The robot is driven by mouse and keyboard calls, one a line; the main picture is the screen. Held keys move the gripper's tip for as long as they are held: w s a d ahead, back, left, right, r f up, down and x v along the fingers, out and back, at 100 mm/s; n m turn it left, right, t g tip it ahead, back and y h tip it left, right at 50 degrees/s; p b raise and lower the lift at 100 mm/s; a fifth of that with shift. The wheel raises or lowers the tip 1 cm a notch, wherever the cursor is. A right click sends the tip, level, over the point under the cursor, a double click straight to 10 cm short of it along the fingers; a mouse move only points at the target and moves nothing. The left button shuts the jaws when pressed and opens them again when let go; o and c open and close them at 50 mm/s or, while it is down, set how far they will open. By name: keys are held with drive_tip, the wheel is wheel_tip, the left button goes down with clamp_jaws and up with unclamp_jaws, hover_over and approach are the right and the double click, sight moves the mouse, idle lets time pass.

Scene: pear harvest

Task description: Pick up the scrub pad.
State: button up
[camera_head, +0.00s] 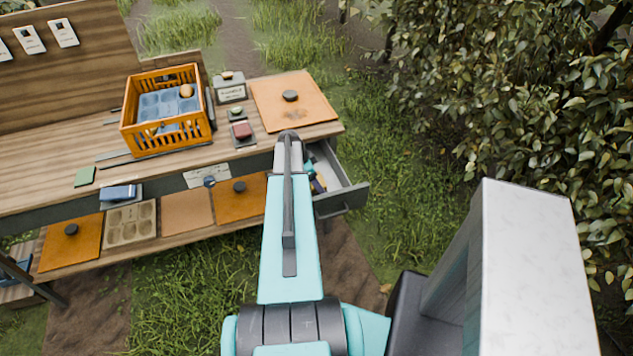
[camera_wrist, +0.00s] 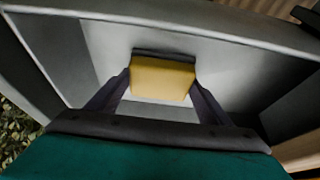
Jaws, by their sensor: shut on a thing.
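The scrub pad (camera_wrist: 162,80) is a yellow block with a dark layer along its far edge, in the middle of the wrist view. My gripper (camera_wrist: 160,88) is shut on it, with one dark finger against each side. The pad is inside or just over the open grey drawer (camera_wrist: 225,75); I cannot tell if it touches the floor. In the head view the drawer (camera_head: 354,197) is pulled out at the right end of the workbench. My arm hides part of it there, and only a small teal, dark and yellow patch of the gripper area shows.
The drawer walls stand close around my gripper. On the wooden bench (camera_head: 50,165) above are an orange crate (camera_head: 166,140), an orange board (camera_head: 310,108) and small items. A lower shelf holds boards and a moulded tray (camera_head: 130,224). Grass and leafy foliage lie to the right.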

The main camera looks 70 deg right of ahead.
drive_tip(key=shift+r, duration=0.1)
drive_tip(key=shift+r+b, duration=1.65)
drive_tip(key=shift+r, duration=3.25)
